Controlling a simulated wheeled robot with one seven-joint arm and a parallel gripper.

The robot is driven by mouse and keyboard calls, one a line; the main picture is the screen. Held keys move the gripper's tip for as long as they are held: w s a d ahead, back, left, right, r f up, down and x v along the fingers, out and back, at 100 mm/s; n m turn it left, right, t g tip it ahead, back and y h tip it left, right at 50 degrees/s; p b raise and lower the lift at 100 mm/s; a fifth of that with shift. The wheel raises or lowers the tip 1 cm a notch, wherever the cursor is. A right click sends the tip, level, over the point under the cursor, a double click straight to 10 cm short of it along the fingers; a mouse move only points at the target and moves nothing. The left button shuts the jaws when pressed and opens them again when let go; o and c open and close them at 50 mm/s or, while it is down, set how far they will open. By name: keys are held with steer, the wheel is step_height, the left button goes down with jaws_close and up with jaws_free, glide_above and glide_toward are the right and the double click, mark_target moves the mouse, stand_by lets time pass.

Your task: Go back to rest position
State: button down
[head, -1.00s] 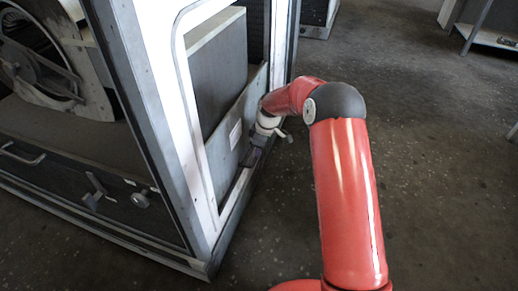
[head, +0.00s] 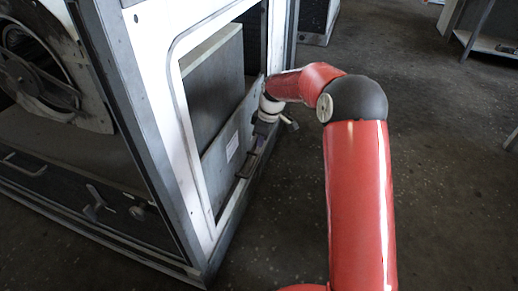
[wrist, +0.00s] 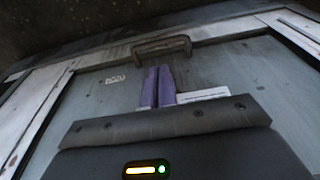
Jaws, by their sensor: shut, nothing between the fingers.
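My gripper (head: 247,168) is low beside the open side of the blower housing (head: 150,45), next to a grey panel (head: 218,152) with a white label. In the wrist view, the two purple fingers of my gripper (wrist: 158,72) lie side by side, shut and empty. They point toward a dark handle (wrist: 162,47) on the grey panel, which shows in the wrist view too (wrist: 105,98). I cannot tell whether the fingertips touch the handle. In the head view the fingertips are small and hard to make out.
The housing's front opening shows a round fan part (head: 40,75) and a lower drawer front with a bar handle (head: 24,166) and a latch (head: 96,203). Speckled floor (head: 440,160) is clear at right. A metal table (head: 487,40) stands at the upper right.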

steer(key=s+d+r+m+t+h+p, duration=0.1)
steer(key=s+d+r+m+p, duration=0.2)
steer(key=s+r, duration=0.65)
steer(key=s+d+r+m+t+p, duration=0.1)
steer(key=s+d+r+m, duration=0.4)
steer(key=r, duration=0.7)
steer(key=s+d+r+m+t+p, duration=0.1)
steer(key=s+d+r+m, duration=0.1)
steer(key=s, duration=0.9)
steer(key=s+d+r+m+t+h+p, duration=0.1)
steer(key=s+d+m+p, duration=0.1)
steer(key=s, duration=0.9)
steer(key=shift+s+d+r+m+t, duration=0.4)
steer(key=shift+d+m, duration=0.4)
steer(key=shift+m, duration=0.2)
